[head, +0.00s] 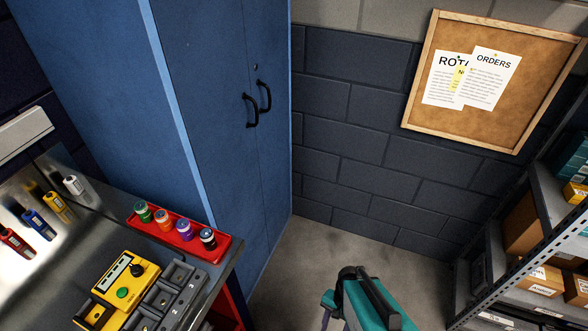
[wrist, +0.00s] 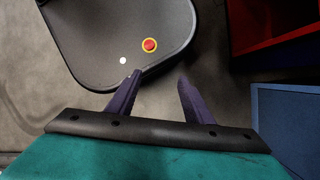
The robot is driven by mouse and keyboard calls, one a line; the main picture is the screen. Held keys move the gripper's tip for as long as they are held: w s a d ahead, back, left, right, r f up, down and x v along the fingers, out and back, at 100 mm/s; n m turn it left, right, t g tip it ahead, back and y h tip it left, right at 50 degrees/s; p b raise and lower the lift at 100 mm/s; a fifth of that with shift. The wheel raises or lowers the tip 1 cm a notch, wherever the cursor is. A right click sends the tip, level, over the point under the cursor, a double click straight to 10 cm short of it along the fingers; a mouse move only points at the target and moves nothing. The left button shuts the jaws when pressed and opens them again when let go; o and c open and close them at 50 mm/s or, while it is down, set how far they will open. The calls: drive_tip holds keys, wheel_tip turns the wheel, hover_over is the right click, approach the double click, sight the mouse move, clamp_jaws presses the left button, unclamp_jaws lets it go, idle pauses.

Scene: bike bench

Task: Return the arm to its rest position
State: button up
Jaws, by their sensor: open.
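My gripper (wrist: 158,78) shows in the wrist view with its two dark purple fingers apart. Nothing is between them. It hangs above the grey floor (wrist: 222,85), beside the rounded black top of what looks like my own base. In the head view, a teal and black part of my arm shows at the bottom edge, over the floor (head: 310,255) and to the right of the workbench (head: 140,230). The fingertips cannot be made out there.
On the bench are a red tray (head: 225,243) with several small capped bottles and a yellow device (head: 118,285). A blue cabinet (head: 215,110) stands behind. Metal shelving (head: 545,150) with boxes is at right. A corkboard (head: 420,110) hangs on the wall. Floor between is clear.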

drive_tip(key=shift+s+d+r+n+g+h, duration=0.25)
drive_tip(key=shift+s+d+n, duration=0.3)
drive_tip(key=shift+n, duration=0.7)
drive_tip(key=shift+s+d+r+n+g+h, duration=0.3)
drive_tip(key=shift+s+d+n, duration=0.25)
drive_tip(key=shift+n, duration=0.75)
drive_tip(key=shift+s+d+r+n+g+h, duration=0.25)
drive_tip(key=shift+s+d+n, duration=0.3)
drive_tip(key=shift+n, duration=0.7)
